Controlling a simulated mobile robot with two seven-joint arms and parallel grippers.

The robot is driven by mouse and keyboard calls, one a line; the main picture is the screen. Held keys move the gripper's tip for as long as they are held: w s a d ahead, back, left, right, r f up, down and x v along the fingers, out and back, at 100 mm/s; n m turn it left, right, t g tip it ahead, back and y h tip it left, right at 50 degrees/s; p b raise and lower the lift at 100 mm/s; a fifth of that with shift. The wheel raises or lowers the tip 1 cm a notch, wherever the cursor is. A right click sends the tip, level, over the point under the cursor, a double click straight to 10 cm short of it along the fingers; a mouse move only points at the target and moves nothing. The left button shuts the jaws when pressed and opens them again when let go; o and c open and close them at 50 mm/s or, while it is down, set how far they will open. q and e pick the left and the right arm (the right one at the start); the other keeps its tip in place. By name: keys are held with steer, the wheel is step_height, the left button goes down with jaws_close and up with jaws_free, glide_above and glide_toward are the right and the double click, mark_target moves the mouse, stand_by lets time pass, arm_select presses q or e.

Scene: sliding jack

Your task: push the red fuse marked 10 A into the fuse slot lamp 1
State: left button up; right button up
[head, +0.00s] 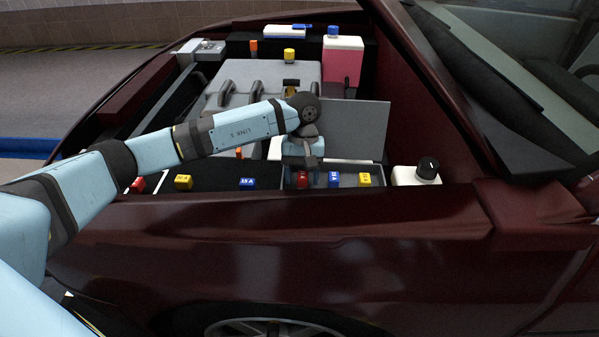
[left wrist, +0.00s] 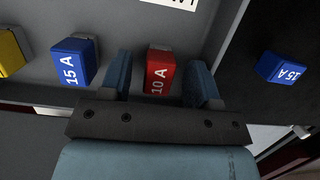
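The red fuse marked 10 A (left wrist: 159,72) is between the two fingers of my left gripper (left wrist: 161,80) in the left wrist view, with a gap visible on each side. In the head view my left gripper (head: 302,160) points down just above this red fuse (head: 302,180), at the left end of a grey tray (head: 348,185). The left gripper is open. A white label (left wrist: 172,3) with cut-off letters shows at the top edge of the wrist view. I cannot make out the slot lamp 1 in either view. My right gripper is not in view.
Beside the red fuse are a blue 15 A fuse (left wrist: 73,62) and a yellow fuse (left wrist: 9,52). Another blue 15 A fuse (left wrist: 282,68) lies beyond the tray wall. A grey upright panel (head: 352,128) stands behind the tray, and a white bottle with black cap (head: 417,174) to its right.

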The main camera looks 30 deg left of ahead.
arm_select(q)
steer(key=shift+f, duration=0.45)
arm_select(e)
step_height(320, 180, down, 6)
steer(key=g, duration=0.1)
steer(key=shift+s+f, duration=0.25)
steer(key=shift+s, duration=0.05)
arm_select(q)
steer(key=shift+w+d+f, duration=0.15)
steer(key=shift+w+f, duration=0.3)
steer(key=shift+w, duration=0.05)
steer(key=shift+w+r, duration=0.15)
steer(key=shift+r, duration=0.55)
steer(key=s+p+v, duration=0.1)
steer(key=p+v, duration=0.1)
steer(key=v, duration=1.2)
steer(key=shift+p, duration=0.35)
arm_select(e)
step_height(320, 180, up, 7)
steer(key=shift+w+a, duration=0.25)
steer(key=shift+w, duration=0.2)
arm_select(q)
steer(key=shift+s+r, duration=0.1)
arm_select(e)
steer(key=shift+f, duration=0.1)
